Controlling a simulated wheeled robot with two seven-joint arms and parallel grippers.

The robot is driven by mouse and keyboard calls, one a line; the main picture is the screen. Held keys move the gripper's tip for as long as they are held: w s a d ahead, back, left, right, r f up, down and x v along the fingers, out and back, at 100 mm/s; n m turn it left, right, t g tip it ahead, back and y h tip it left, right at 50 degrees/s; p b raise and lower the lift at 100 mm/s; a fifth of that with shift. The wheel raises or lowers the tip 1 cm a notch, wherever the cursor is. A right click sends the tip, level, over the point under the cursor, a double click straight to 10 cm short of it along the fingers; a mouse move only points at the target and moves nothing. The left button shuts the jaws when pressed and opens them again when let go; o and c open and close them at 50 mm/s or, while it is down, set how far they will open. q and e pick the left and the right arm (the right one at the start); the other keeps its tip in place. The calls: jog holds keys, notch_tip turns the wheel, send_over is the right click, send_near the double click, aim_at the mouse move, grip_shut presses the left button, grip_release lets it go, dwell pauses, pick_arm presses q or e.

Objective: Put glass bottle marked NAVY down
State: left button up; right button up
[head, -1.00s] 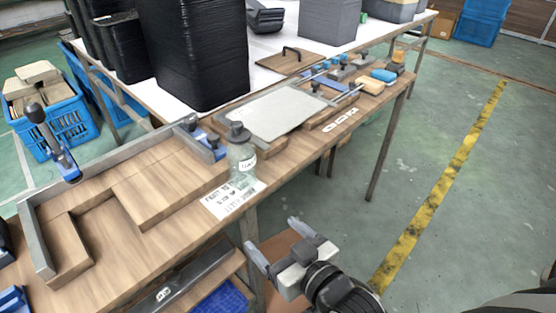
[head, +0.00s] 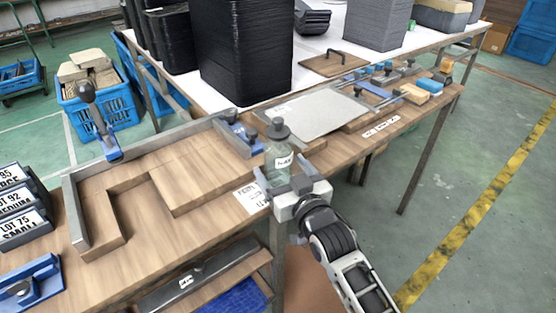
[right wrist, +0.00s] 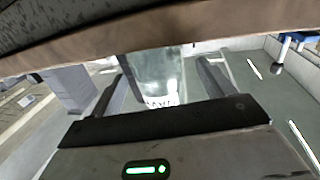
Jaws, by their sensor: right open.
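The glass bottle (head: 278,160) with a dark stopper and a white label stands upright on the wooden bench near its front edge, beside a printed white sheet (head: 250,197). The label's lettering is too small to read surely. My right gripper (head: 288,184) is open at the bottle, low on its front side. In the right wrist view the bottle (right wrist: 155,72) shows between the two spread fingers, with gaps at its sides; its label faces the gripper. My left gripper is not in view.
A wooden L-shaped fixture with a metal rail (head: 150,152) lies left of the bottle. A grey panel (head: 318,113) and blue clamps lie behind and right. Black stacked trays (head: 246,55) stand at the back. Open floor (head: 470,170) lies right of the bench.

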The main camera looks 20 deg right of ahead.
aim_at(278, 161)
jog(key=shift+w+a, duration=0.15)
jog(key=shift+w, duration=1.4)
jog(key=c, duration=1.2)
jog(key=shift+r, duration=0.1)
jog(key=shift+c, duration=0.4)
jog(key=shift+r, duration=0.1)
